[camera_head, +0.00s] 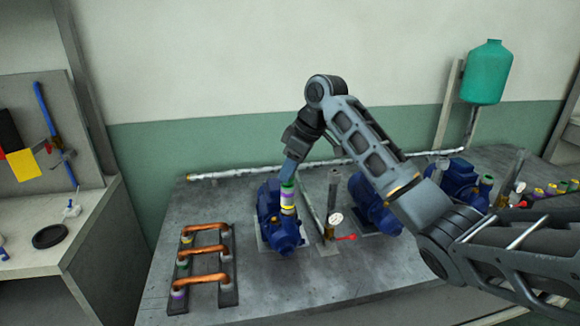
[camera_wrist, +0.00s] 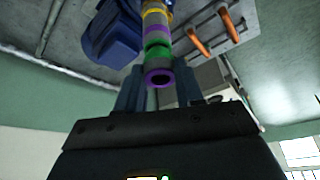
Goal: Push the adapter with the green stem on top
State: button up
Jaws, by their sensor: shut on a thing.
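My gripper (camera_head: 290,172) points down over the left blue pump (camera_head: 278,232). Its fingers (camera_wrist: 159,88) are shut on the grey, green-banded adapter (camera_wrist: 157,52), whose open purple-rimmed end faces the wrist camera. In the head view the adapter's green part (camera_head: 287,187) shows just below the fingers. Below it, in line, stand a purple band (camera_head: 287,197) and a yellow band (camera_head: 288,210) on the pump's upright outlet. The stack looks continuous and nearly upright. I cannot tell whether the adapter is fully seated on the part below, and the fingers hide part of it.
A rack (camera_head: 228,270) with copper pipes stands left of the pump. A gauge (camera_head: 336,219) and red lever (camera_head: 346,238) stand close on its right. A second blue pump (camera_head: 372,207) is partly behind my arm. Coloured fittings (camera_head: 552,189) lie at the far right.

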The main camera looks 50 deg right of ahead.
jog(key=shift+f, duration=0.65)
dwell(1.3)
jog(key=o, duration=1.1)
jog(key=shift+o, duration=0.2)
jog(key=p+v, duration=0.3)
jog(key=v, duration=0.3)
jog(key=shift+p, duration=0.4)
jog(key=v, duration=0.7)
jog(key=shift+s+r, duration=0.2)
jog(key=shift+r, duration=0.15)
jog(key=shift+d, duration=0.15)
